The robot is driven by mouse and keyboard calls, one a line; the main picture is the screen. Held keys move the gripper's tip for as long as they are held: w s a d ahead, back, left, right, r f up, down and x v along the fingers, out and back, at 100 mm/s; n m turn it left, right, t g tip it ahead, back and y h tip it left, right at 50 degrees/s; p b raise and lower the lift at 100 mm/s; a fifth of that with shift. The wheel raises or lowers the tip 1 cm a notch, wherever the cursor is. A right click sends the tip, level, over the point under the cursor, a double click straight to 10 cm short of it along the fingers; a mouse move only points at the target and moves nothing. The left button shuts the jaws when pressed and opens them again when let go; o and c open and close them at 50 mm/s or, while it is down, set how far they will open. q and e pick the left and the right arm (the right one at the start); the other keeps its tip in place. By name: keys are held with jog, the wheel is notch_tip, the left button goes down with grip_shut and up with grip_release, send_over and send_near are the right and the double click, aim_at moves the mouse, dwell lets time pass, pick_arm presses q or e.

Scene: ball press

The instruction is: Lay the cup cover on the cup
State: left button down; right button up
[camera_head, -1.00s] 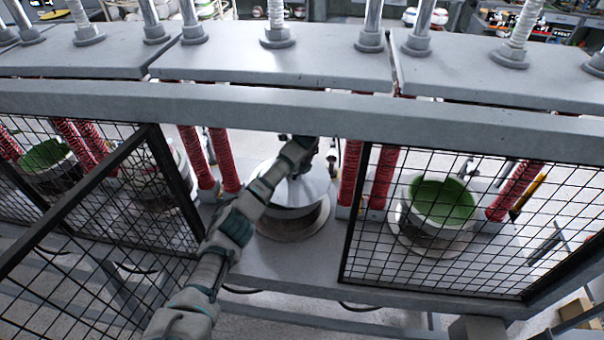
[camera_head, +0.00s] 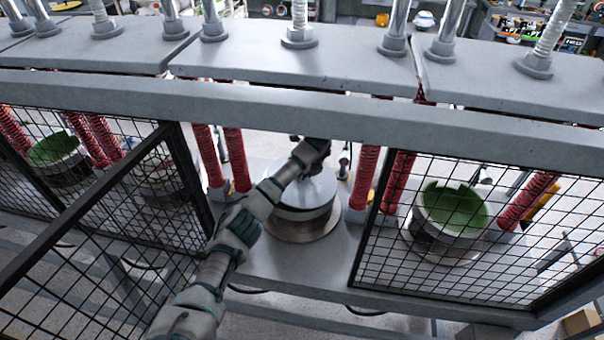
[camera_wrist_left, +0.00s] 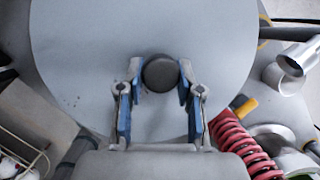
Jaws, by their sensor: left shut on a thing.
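The cup cover (camera_head: 316,190) is a light grey disc. In the head view it lies over the cup (camera_head: 300,214), a grey round vessel on a brownish round base. Whether the cover rests on the rim or hangs just above it I cannot tell. In the left wrist view the cover (camera_wrist_left: 95,50) fills the middle, with a dark round knob (camera_wrist_left: 160,73). My left gripper (camera_wrist_left: 163,84) is shut on this knob, its blue-padded fingers at either side. In the head view the left wrist hides the knob and fingertips. My right gripper is not in view.
Red springs (camera_head: 365,178) stand on both sides of the cup, under a long grey beam (camera_head: 300,100). A black mesh door (camera_head: 150,200) stands at the left and a mesh panel (camera_head: 450,230) at the right. A green-lined cup (camera_head: 455,207) sits behind the right panel.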

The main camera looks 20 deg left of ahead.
pick_arm(q)
jog(key=shift+d+f, duration=0.15)
jog(key=shift+d, duration=0.2)
jog(key=c, duration=0.7)
grip_release()
jog(key=shift+d, duration=0.15)
jog(key=shift+w+d, duration=0.15)
jog(key=shift+d, duration=0.05)
jog(key=shift+d+r, duration=0.2)
jog(key=shift+r, duration=0.3)
jog(key=v, duration=0.4)
jog(key=shift+s+d+f, duration=0.1)
jog(key=shift+s+d, duration=0.15)
jog(key=shift+d, duration=0.05)
jog(key=s+d, duration=0.6)
jog(key=d, duration=0.2)
jog(key=shift+s+d, duration=0.25)
jog(key=shift+d, duration=0.05)
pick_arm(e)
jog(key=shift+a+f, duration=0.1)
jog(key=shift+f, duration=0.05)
